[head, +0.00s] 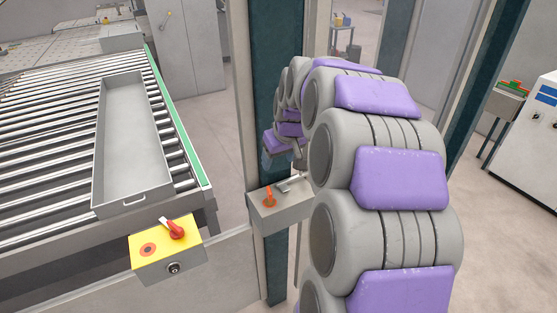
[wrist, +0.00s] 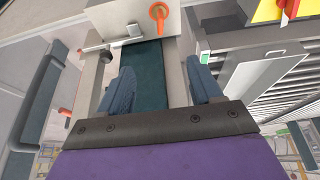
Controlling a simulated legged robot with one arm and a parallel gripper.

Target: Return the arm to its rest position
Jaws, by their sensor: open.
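My arm, grey with purple pads, rises on the right of the head view and curves away toward the dark teal post. My gripper shows in the wrist view (wrist: 162,88) with its two blue-grey fingers apart and nothing between them. In the head view the fingertips are mostly hidden behind the arm links. A grey box (head: 283,206) with an orange knob (head: 268,196) and a metal lever (head: 290,184) is fixed at the post, close to the gripper. In the wrist view the box (wrist: 115,22) lies beyond the fingers, apart from them.
A roller conveyor (head: 30,130) holding a grey tray (head: 108,150) fills the left. A yellow control box (head: 150,262) with a red switch (head: 171,228) stands at its front corner. The teal post (head: 273,90) stands beside the arm. Floor is open at right before a white cabinet (head: 525,130).

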